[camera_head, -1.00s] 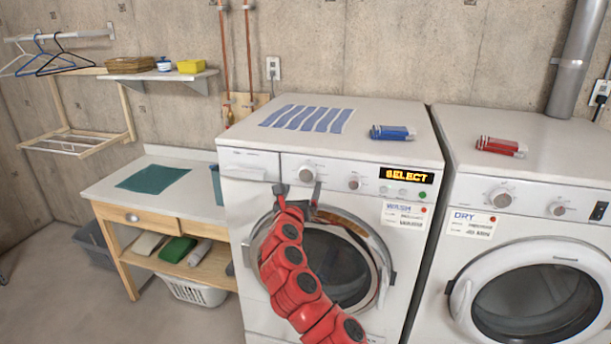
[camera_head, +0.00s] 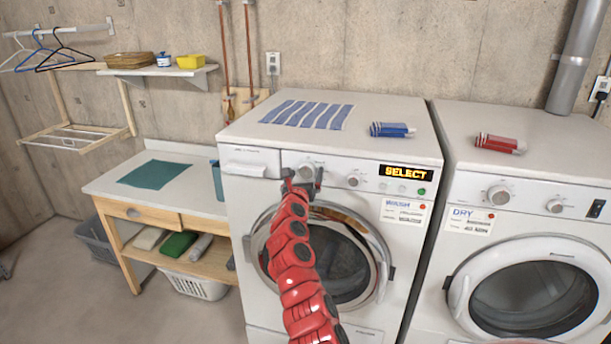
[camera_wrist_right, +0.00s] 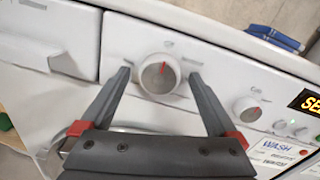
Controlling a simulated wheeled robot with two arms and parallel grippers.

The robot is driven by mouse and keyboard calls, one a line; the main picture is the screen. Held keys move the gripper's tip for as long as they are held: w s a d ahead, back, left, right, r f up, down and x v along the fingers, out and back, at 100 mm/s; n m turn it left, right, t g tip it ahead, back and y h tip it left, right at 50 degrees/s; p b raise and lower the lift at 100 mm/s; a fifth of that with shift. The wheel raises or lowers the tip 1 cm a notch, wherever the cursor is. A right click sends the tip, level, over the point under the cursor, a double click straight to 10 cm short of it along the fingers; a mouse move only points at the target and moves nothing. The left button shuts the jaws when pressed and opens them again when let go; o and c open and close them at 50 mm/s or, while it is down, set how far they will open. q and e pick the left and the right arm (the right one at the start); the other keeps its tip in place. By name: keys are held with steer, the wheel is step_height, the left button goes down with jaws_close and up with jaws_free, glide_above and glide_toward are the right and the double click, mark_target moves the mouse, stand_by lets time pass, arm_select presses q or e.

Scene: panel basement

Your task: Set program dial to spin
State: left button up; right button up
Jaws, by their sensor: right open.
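The left round dial (camera_head: 306,168) is on the washer's (camera_head: 366,214) front panel, below the top edge. The wrist view shows this dial (camera_wrist_right: 158,75) with a red pointer mark pointing about upward. My right gripper (camera_head: 303,177) is open, with one finger on each side of the dial; whether the fingers touch it I cannot tell. A second, smaller dial (camera_wrist_right: 246,108) sits to its right. The washer's display (camera_head: 406,173) reads SELECT. The labels around the dial are too small to read. My left gripper is not in view.
A dryer (camera_head: 520,240) stands to the right of the washer. A striped cloth (camera_head: 308,115) and a blue item (camera_head: 391,130) lie on the washer top. A red item (camera_head: 500,143) lies on the dryer. A wooden table (camera_head: 165,215) stands to the left.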

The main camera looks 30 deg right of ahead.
steer(key=c, duration=1.4)
